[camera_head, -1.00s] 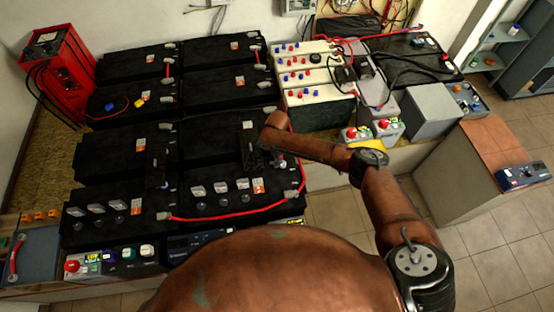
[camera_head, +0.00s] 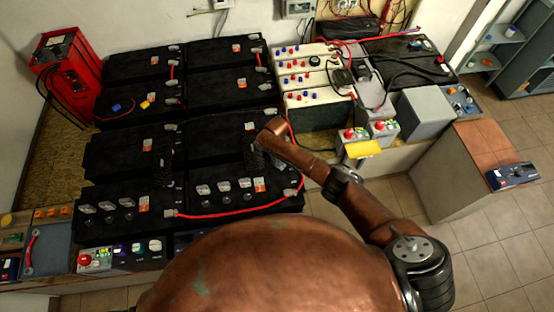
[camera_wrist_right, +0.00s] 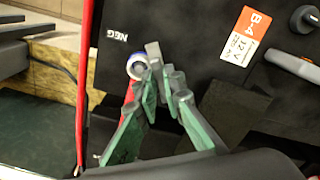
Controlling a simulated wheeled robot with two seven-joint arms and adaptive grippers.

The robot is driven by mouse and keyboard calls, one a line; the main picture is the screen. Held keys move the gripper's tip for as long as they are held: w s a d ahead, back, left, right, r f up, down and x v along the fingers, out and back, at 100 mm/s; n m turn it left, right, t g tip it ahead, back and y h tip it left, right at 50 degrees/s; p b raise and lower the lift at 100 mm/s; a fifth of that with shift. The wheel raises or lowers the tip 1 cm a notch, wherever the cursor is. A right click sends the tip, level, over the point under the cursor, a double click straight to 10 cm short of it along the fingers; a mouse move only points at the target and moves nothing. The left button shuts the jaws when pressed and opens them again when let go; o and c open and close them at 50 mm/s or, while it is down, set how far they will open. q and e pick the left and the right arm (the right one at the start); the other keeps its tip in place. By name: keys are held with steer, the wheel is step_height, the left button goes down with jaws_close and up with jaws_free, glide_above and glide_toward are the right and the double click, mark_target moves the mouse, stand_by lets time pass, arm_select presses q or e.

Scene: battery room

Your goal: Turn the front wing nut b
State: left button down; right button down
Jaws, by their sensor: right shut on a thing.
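My right gripper (camera_head: 256,158) is low over the front batteries in the head view, its fingers small and dark against the black case. In the right wrist view, the green-padded fingers (camera_wrist_right: 164,78) are closed together at a small grey piece (camera_wrist_right: 153,50), which seems to be the wing nut; the fingers hide most of it. A round white and blue terminal (camera_wrist_right: 137,66) is just left of the fingertips, near the word NEG. The battery there (camera_wrist_right: 190,35) carries an orange B-4 label (camera_wrist_right: 246,34). My left gripper is not in view.
A red cable (camera_head: 235,212) runs along the front right battery; a red cable (camera_wrist_right: 87,80) also passes left of the fingers. A yellow piece (camera_head: 364,149) and cream batteries (camera_head: 310,77) are to the right.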

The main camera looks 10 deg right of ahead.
steer(key=m+p, duration=0.1)
steer(key=m, duration=0.2)
steer(key=shift+a+r+m, duration=0.1)
steer(key=shift+m, duration=0.2)
steer(key=shift+m+p, duration=0.6)
steer(key=shift+m, duration=0.9)
steer(key=c, duration=2)
jaws_free()
steer(key=shift+c, duration=0.2)
step_height(320, 180, up, 12)
